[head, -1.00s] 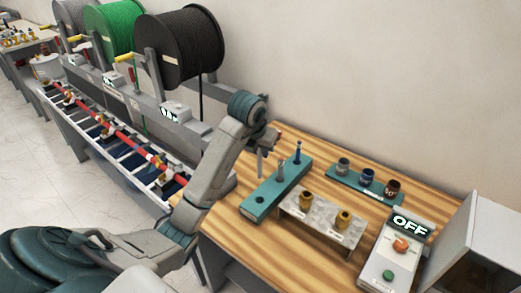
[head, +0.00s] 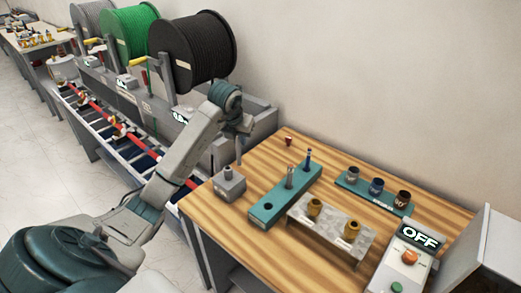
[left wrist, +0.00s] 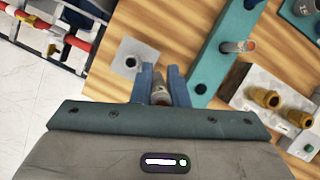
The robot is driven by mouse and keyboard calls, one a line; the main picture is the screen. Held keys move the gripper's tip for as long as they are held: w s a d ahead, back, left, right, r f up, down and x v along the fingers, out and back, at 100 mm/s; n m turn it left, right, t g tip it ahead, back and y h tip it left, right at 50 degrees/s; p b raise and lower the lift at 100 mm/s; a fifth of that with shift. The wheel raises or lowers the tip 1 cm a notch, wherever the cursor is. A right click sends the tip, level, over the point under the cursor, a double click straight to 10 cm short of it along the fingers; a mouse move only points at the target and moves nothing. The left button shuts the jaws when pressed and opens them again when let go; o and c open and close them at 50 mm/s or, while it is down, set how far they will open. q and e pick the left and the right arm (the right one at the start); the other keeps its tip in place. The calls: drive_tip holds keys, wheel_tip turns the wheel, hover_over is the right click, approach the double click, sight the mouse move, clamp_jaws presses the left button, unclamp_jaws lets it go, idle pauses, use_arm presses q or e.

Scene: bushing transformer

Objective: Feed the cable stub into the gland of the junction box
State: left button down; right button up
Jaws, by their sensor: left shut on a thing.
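My left gripper (head: 240,132) is shut on a grey cable stub (head: 239,152), which hangs below it. In the left wrist view the stub (left wrist: 160,95) sits between the two blue fingers (left wrist: 160,86). The grey junction box (head: 228,187) stands on the wooden table's left end, with a short gland on top. In the left wrist view the box (left wrist: 146,51) shows the gland's dark opening, left of and beyond the fingers. The stub is apart from the gland, above and slightly right of it in the head view. My right gripper is not in view.
A teal rack (head: 255,213) holds two upright stubs and has an empty hole. A grey stand (head: 322,238) with brass fittings, a teal holder (head: 346,184) with several round parts and an OFF control box (head: 409,262) stand to the right. Cable reels stand behind left.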

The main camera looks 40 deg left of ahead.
use_arm(q)
drive_tip(key=shift+n, duration=0.5)
drive_tip(key=a, duration=0.3)
drive_tip(key=a+r, duration=0.1)
drive_tip(key=a, duration=0.1)
drive_tip(key=shift+s+a, duration=0.2)
drive_tip(key=shift+a, duration=0.1)
drive_tip(key=shift+f+b, duration=0.1)
drive_tip(key=shift+b, duration=0.2)
